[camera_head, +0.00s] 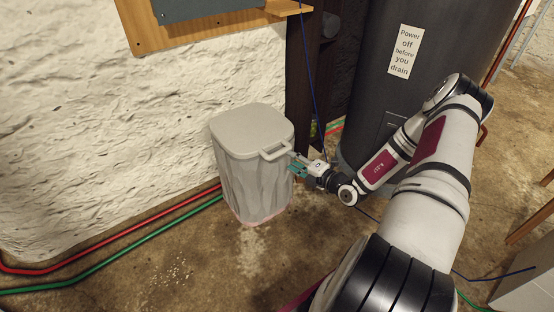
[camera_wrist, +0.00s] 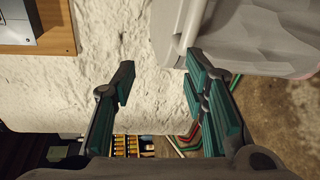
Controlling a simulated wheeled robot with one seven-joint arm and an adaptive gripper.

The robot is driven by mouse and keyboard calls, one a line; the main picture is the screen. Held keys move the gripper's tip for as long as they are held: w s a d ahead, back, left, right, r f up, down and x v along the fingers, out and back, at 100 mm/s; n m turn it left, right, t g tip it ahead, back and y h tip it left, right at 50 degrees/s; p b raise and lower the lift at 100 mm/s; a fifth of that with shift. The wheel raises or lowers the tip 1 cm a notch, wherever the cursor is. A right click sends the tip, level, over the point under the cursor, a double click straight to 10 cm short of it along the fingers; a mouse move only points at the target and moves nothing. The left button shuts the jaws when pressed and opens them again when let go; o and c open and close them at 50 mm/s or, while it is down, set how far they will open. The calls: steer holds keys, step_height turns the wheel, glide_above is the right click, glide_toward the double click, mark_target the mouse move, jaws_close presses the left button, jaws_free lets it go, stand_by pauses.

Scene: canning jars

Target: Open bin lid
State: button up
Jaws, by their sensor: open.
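A light grey bin (camera_head: 257,180) stands on the floor against the white wall. Its lid (camera_head: 250,128) lies flat and closed on top, with a bar handle (camera_head: 277,151) at the lid's right front edge. My gripper (camera_head: 295,167) is open just right of the bin, close to the handle and slightly below it. In the wrist view my gripper (camera_wrist: 160,88) has its teal finger pads spread with nothing between them. The bin's handle (camera_wrist: 189,28) lies beyond the right fingers there, and the bin body (camera_wrist: 262,38) fills the upper right.
A dark tank (camera_head: 425,60) with a warning sign (camera_head: 405,50) stands right of a dark wooden post (camera_head: 299,75). Red and green hoses (camera_head: 120,245) run along the wall base. The front floor is clear.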

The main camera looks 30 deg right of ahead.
mark_target(280, 155)
step_height(280, 155, down, 4)
steer(key=d+m+h, duration=0.2)
steer(key=m, duration=0.1)
steer(key=b+x, duration=0.4)
steer(key=x, duration=0.9)
steer(key=shift+s+a+f, duration=0.1)
steer(key=shift+f, duration=0.05)
steer(key=shift+c, duration=0.5)
jaws_close()
